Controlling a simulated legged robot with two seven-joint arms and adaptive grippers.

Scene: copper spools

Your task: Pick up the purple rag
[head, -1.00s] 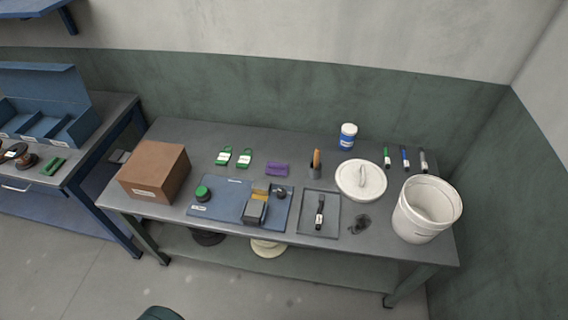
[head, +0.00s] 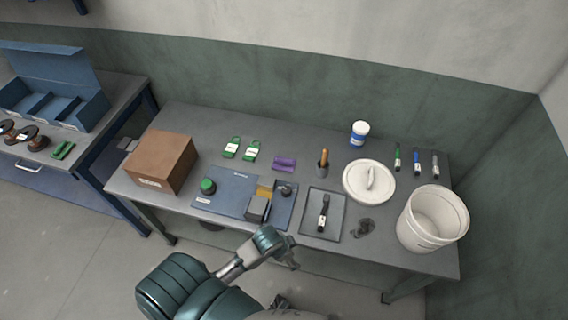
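The purple rag (head: 284,163) lies folded and flat on the grey workbench (head: 330,258), towards its back middle. It sits behind the blue mat and is fully in view. My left arm comes in from the bottom left and bends in front of the bench's front edge, well short of the rag. My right gripper is not in view.
Green-tagged items (head: 241,148) lie left of the rag and a dark cup with a wooden handle (head: 323,162) stands right. A blue mat (head: 225,184) with small devices lies in front. A cardboard box (head: 163,160), white lid (head: 369,181) and white bucket (head: 433,218) stand further out.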

